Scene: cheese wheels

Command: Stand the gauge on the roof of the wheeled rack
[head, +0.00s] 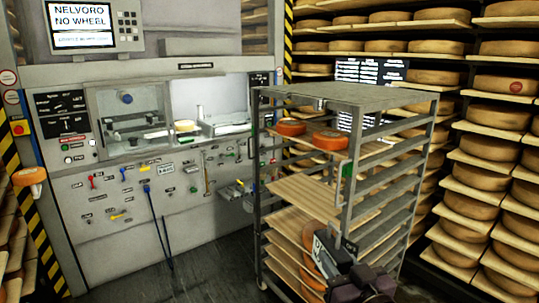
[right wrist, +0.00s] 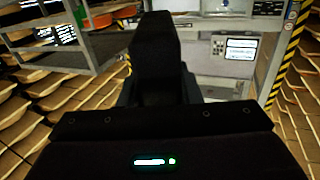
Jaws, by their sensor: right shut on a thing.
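The wheeled rack (head: 349,208) stands right of centre in the head view, with a flat, bare grey roof (head: 345,95). My right gripper (head: 338,258) is low in front of the rack, well below roof height. It is shut on a small pale and dark thing, seemingly the gauge (head: 321,247), partly hidden by the gripper. In the right wrist view the dark gripper (right wrist: 160,55) fills the middle and hides what it holds. The rack also shows at the upper left there (right wrist: 75,45). My left gripper is not in view.
Two orange cheese wheels (head: 330,140) sit on the rack's upper board. A control machine (head: 150,190) with a screen stands behind at the left. Shelves full of cheese wheels (head: 480,160) stand close on the right. Space above the roof looks clear.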

